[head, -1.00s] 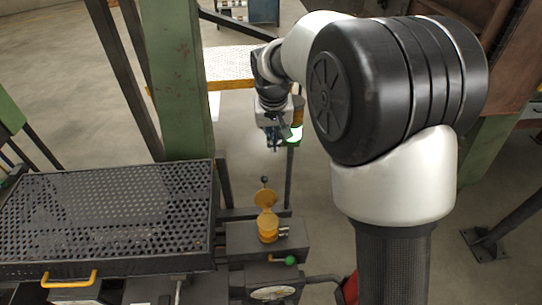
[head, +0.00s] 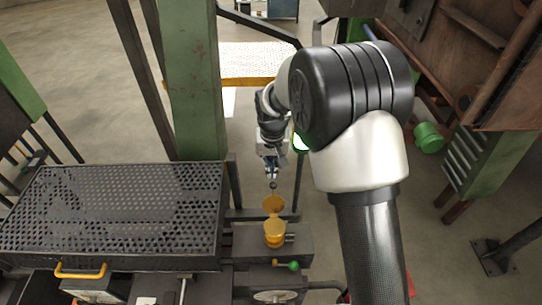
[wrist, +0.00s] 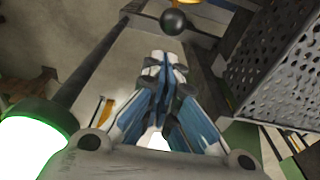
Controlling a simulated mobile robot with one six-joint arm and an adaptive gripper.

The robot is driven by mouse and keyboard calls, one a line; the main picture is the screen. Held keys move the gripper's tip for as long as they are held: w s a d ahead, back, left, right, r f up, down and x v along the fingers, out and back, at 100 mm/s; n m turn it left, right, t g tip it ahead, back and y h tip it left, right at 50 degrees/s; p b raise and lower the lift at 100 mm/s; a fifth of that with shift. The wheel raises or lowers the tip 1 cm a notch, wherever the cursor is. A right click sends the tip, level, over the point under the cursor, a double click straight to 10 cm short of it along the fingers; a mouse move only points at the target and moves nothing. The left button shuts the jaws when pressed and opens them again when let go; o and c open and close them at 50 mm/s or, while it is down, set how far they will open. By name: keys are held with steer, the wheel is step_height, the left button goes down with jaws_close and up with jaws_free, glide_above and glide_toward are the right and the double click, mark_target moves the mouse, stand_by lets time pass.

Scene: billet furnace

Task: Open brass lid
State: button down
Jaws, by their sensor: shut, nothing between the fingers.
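The brass lid (head: 273,204) stands raised behind the round brass cup (head: 275,235), tilted up from its mouth. A small dark ball knob (head: 273,185) sits at the lid's far upper end. The knob shows as a black ball (wrist: 174,21) at the top of the wrist view. My gripper (head: 272,176) is just above and behind the knob, fingers pointing down. In the wrist view my gripper (wrist: 164,62) is shut and empty, with its tips close to the ball. I cannot tell whether they touch it.
A dark perforated tray (head: 110,210) with a yellow handle (head: 80,271) lies to the left. A green post (head: 190,80) stands behind it. A green-knobbed lever (head: 293,266) is in front of the cup. A lit green lamp (wrist: 35,135) is near my wrist.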

mark_target(273, 184)
steer(key=shift+s+d+r, duration=0.1)
steer(key=shift+s, duration=0.6)
steer(key=shift+s+b, duration=0.15)
steer(key=shift+b, duration=0.15)
steer(key=s+r+b, duration=0.1)
steer(key=b, duration=0.1)
steer(key=s+t+b, duration=0.1)
steer(key=s+b, duration=0.1)
steer(key=s+r+t+b, duration=0.1)
steer(key=s+b, duration=0.1)
steer(key=shift+s+r, duration=0.1)
steer(key=shift+r, duration=0.2)
